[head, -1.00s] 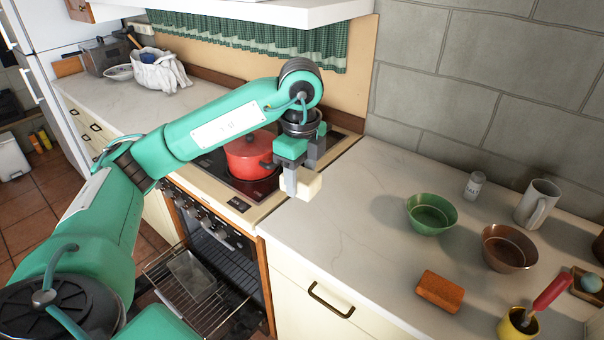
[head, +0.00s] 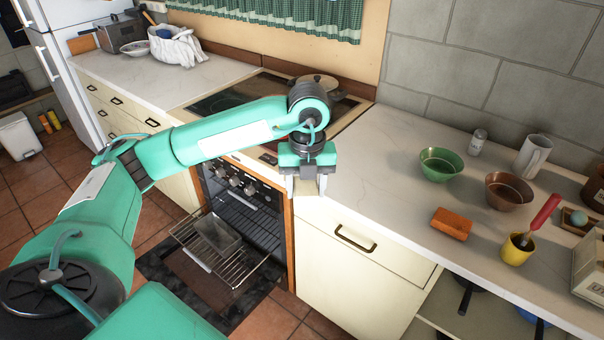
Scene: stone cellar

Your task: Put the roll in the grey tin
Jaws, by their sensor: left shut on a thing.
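My left gripper (head: 307,188) is shut on the roll (head: 307,187), a small cream-coloured block mostly hidden between the fingers. It is held in the air, in front of the cooker's right side and the counter edge. The grey tin (head: 217,235) is a rectangular pan on the pulled-out rack of the open oven, below and to the left of the gripper. The roll and the tin are well apart. My right gripper is not in view.
The wire rack (head: 245,268) sticks out of the open oven (head: 240,205). A lidded pot (head: 316,84) stands on the cooker. The right counter holds a green bowl (head: 440,165), a brown bowl (head: 509,190), a sponge (head: 452,223) and a yellow cup (head: 516,251).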

